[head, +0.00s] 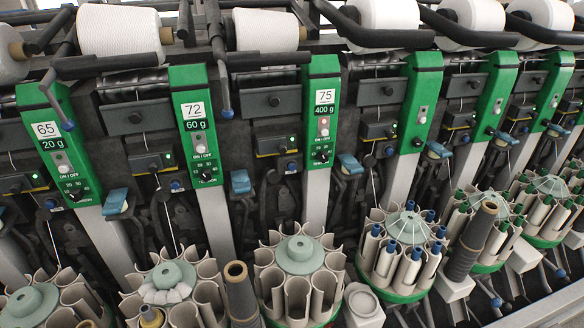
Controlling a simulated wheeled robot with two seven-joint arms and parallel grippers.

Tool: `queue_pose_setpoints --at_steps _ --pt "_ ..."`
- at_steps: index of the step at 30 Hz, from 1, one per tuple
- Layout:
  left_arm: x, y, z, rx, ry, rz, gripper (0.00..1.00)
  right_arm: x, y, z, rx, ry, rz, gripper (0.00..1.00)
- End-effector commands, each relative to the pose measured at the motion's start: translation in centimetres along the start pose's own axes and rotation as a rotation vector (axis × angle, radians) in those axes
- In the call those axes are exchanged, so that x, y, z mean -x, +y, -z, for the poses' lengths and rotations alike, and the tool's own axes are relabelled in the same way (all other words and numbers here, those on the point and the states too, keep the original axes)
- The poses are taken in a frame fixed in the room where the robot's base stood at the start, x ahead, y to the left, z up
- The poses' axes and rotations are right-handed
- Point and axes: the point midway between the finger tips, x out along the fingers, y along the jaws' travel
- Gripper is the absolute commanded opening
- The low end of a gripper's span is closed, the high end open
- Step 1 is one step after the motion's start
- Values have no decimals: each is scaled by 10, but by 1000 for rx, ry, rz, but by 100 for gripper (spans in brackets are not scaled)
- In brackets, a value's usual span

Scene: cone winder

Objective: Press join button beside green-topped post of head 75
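The green-topped post of head 75 (322,105) stands right of centre, with a white "75" label, a "400 g" display, a small pale button (323,132) and a dark dial (321,155). To its left is a dark box (275,146) with a round knob and a small red light. A small blue button (292,167) is just below that box. A blue lever (350,163) is to the post's lower right. I cannot read which of these is the join button. Neither of my grippers is in view.
Green posts 72 (193,110) and 65 (55,135) stand to the left; more stand to the right. White yarn cones (265,30) line the top. Round tube magazines (299,255) and dark ribbed tubes (243,295) jut out in front below.

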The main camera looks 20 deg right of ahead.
Motion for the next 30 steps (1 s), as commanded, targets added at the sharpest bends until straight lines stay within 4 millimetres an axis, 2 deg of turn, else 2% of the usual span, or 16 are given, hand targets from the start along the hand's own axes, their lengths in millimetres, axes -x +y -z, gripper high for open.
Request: queue_pose_setpoints --at_steps 1,4,5,30 --pt "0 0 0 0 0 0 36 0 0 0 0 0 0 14" --pt "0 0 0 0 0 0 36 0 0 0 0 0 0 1" --pt "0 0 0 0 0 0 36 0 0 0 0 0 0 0" --pt "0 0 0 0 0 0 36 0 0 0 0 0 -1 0"
